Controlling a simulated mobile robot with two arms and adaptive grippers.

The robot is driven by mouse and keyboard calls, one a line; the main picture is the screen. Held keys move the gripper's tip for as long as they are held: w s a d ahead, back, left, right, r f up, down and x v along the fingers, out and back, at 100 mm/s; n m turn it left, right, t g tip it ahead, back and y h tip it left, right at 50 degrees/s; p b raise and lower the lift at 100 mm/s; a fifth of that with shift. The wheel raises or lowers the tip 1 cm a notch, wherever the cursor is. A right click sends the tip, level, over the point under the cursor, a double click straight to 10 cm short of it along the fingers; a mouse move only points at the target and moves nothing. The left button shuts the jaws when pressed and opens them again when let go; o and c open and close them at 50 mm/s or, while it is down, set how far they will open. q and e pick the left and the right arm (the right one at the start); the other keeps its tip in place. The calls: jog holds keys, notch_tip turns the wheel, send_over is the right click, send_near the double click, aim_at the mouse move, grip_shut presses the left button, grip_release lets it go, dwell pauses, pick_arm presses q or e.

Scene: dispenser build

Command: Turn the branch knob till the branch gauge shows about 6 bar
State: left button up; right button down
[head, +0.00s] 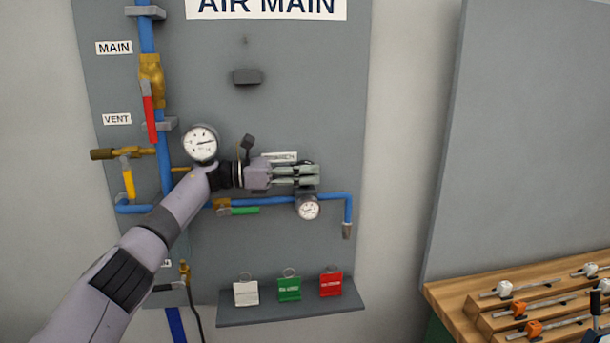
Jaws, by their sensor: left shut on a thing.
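The branch gauge (308,209) is the small round dial on the lower blue pipe; its needle is too small to read. My left gripper (314,174) reaches across the panel from the left, just above this gauge. Its fingers point right and are shut on a dark part, seemingly the branch knob (312,164), mostly hidden by the fingers. The label behind the gripper (279,157) is partly covered. My right gripper is not clearly seen.
A red-handled main valve (150,110), a yellow-handled vent valve (128,178) and a green-handled valve (240,210) are on the blue pipes. Below, a shelf (290,313) holds white, green and red tags. A wooden rack (480,318) with tools stands at right.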

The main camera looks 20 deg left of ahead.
dwell(0.3)
pick_arm(q)
jog(key=o, duration=0.9)
